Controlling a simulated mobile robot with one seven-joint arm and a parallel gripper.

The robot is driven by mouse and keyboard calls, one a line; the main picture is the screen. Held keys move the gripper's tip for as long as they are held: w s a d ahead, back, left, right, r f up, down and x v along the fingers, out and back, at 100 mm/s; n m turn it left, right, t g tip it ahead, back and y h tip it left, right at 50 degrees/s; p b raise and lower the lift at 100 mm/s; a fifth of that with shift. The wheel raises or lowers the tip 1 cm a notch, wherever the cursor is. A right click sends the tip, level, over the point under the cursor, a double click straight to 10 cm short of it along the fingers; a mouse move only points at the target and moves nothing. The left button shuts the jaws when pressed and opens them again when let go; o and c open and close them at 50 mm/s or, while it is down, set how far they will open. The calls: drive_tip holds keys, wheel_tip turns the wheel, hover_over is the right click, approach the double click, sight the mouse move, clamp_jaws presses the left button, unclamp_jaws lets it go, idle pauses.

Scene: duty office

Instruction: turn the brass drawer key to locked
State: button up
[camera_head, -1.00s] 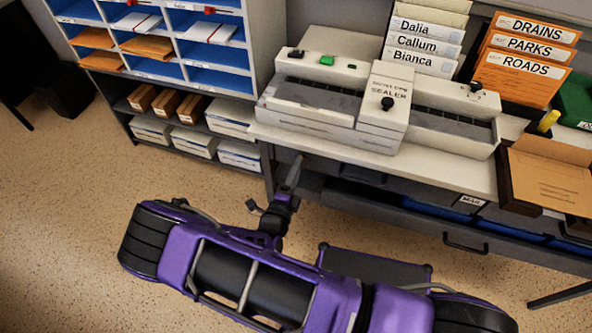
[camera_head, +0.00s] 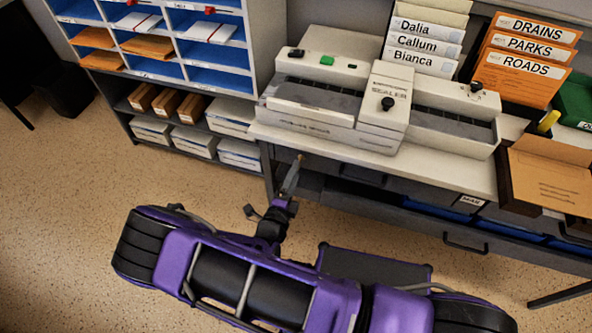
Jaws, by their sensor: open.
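The brass drawer key cannot be clearly made out; its place may be hidden by my gripper or the worktop's overhang. Dark grey drawer fronts (camera_head: 411,190) run under the pale worktop (camera_head: 440,170). My gripper (camera_head: 291,176) is at the left end of this desk, just below the worktop's front edge, with its grey finger pointing up toward the drawer front. It is open and seen nearly edge-on, and nothing shows held in it. Whether it touches anything there cannot be told.
An envelope sealer (camera_head: 345,105) stands on the worktop above my gripper. Orange folders (camera_head: 522,75) and a brown box (camera_head: 545,180) are to the right. A pigeonhole shelf (camera_head: 200,45) stands at the left. Speckled floor (camera_head: 60,210) is open at the left.

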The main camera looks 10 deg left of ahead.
drive_tip(key=s+a, duration=0.1)
drive_tip(key=s, duration=1.4)
drive_tip(key=shift+s, duration=0.35)
drive_tip(key=shift+a, duration=0.1)
